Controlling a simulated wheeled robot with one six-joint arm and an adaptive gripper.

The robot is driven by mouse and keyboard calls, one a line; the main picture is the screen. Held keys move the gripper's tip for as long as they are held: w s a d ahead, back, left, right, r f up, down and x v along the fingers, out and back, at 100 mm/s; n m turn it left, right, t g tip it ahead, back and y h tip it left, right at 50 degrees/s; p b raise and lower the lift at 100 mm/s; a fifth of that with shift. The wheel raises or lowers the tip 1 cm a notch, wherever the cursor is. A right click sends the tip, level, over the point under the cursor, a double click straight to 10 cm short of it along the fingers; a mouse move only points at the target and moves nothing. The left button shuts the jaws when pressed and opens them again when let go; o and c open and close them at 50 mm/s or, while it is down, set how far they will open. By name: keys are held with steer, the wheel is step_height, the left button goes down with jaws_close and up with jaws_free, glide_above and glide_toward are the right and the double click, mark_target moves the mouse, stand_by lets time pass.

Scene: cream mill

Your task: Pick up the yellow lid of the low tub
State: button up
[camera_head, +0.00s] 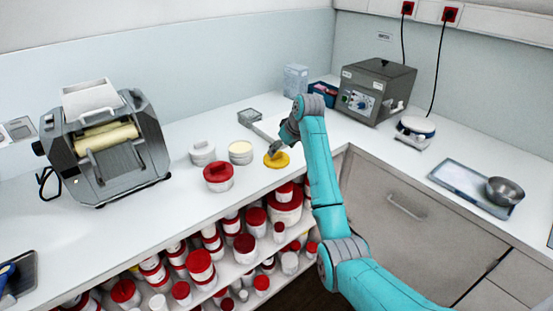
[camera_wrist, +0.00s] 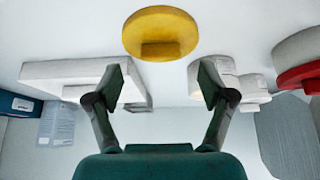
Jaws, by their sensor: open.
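The yellow lid (camera_head: 283,163) lies on the white worktop near its front edge, a round disc with a raised grip on top. In the wrist view the yellow lid (camera_wrist: 160,20) is at the top centre, beyond my fingertips, its grip block facing me. My gripper (camera_head: 275,149) is just over the lid in the head view and hides part of it. In the wrist view my gripper (camera_wrist: 162,76) has its fingers wide apart with nothing between them. An open low tub with cream-coloured contents (camera_head: 240,153) stands left of the lid.
A red-lidded tub (camera_head: 218,178) and a white tub (camera_head: 202,153) stand further left. A roller mill (camera_head: 104,145) is at the left, a grey box device (camera_head: 376,90) at the back right. Several red-lidded jars fill shelves below the worktop. A tray with a metal bowl (camera_head: 505,191) is right.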

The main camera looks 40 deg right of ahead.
mark_target(277, 154)
steer(key=x, duration=0.4)
steer(key=shift+w, duration=0.15)
steer(key=c, duration=0.9)
